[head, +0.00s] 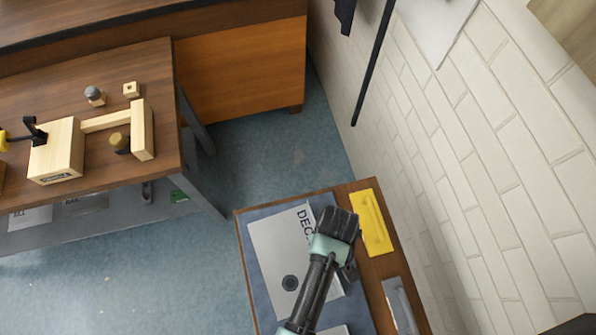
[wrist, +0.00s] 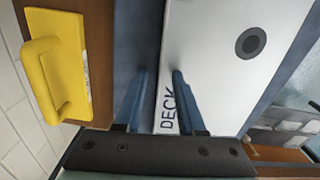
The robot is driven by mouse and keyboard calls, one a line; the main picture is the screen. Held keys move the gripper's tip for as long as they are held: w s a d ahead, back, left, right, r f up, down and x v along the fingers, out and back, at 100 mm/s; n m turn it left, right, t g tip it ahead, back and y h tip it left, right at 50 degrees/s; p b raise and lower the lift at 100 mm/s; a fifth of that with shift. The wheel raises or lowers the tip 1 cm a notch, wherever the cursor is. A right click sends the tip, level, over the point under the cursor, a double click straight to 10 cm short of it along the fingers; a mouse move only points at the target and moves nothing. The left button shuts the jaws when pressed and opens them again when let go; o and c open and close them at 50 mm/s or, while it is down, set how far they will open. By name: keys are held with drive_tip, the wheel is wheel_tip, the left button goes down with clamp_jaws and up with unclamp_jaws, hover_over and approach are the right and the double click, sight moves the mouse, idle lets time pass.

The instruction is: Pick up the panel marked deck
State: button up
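The panel marked DECK (head: 272,251) is a pale grey plate with a dark round spot. It lies on a blue mat on a wooden-topped table, partly covered by my arm in the head view. My gripper (head: 338,222) is over its right side, near the lettering. In the wrist view the panel (wrist: 222,70) fills the right half. My gripper (wrist: 161,78) is open there, one finger over the blue mat and the other over the panel, with the panel's edge running between them. I cannot tell whether the fingers touch the panel.
A yellow piece with a handle (head: 371,222) lies right of the mat, close to my gripper; it also shows in the wrist view (wrist: 58,65). A grey handled piece (head: 400,304) lies nearer. A brick wall (head: 460,180) rises on the right. A workbench (head: 100,60) with wooden blocks stands left.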

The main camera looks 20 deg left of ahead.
clamp_jaws()
idle(1.4)
